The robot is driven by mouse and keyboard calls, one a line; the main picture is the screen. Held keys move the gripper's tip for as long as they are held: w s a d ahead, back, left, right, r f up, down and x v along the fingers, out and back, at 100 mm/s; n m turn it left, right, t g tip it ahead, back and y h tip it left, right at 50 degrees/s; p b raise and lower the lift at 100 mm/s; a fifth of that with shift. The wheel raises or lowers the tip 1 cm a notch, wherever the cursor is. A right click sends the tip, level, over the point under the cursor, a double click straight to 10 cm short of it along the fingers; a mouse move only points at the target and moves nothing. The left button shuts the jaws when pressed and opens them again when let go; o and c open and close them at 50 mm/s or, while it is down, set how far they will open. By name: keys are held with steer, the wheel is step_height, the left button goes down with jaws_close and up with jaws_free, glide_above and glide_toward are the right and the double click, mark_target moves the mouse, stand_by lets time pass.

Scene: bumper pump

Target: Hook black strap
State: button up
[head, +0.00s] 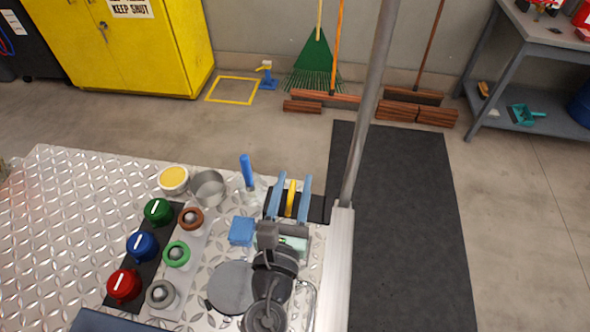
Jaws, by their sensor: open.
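My gripper (293,180) is over the right end of the metal plate table (60,215). Its two light blue fingers are apart. A yellow upright piece (291,198) shows between them; I cannot tell if either finger touches it. A flat black piece (318,209) lies behind and beside the fingers near the table's right edge. I cannot tell whether it is the black strap or part of a holder. No strap or hook can be made out clearly. My arm hides part of the table in front of the gripper.
A metal post (369,105) rises at the table's right edge, close to the gripper. A blue-handled tool (247,170), blue block (241,231), metal cup (209,188) and yellow-topped tub (173,179) stand left. Red (123,285), blue (142,245) and green (158,210) knobs are further left.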

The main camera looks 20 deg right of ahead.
steer(key=shift+x, duration=1.2)
steer(key=shift+a, duration=0.1)
jaws_close()
steer(key=shift+f, duration=0.1)
stand_by(0.4)
